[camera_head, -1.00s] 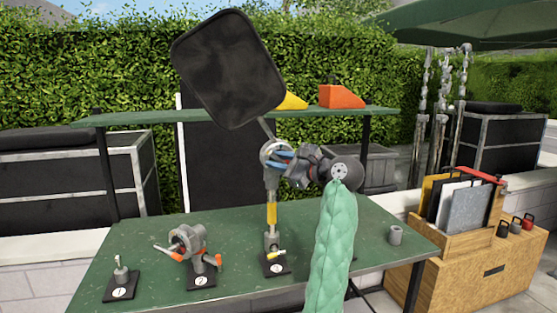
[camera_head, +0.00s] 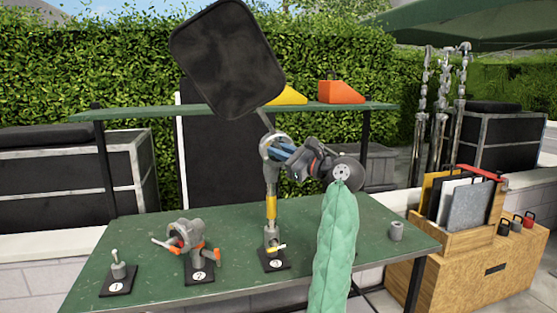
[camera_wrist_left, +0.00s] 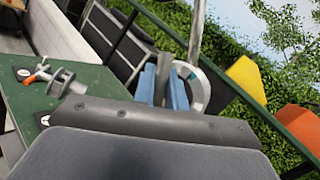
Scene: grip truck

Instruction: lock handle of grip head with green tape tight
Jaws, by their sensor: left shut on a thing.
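My left gripper (camera_head: 283,150) has its blue fingers shut on a grey handle at the side of the upper grip head (camera_head: 271,142). In the left wrist view the blue fingers (camera_wrist_left: 163,85) stand on both sides of the grey handle (camera_wrist_left: 165,80), beside the head's round disc (camera_wrist_left: 215,90). This head tops the post with yellow tape (camera_head: 271,208) on base 3. A rod joins it to a black flag (camera_head: 228,60), which is tilted. I see no green tape; the gripper covers part of the head. My right gripper is not in view.
On the green table (camera_head: 225,222), a grip head with orange handles (camera_head: 187,236) stands on base 2 and a short pin (camera_head: 118,265) on base 1. A grey cup (camera_head: 396,231) is at right. A wooden crate (camera_head: 425,260) stands beyond the table's right edge.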

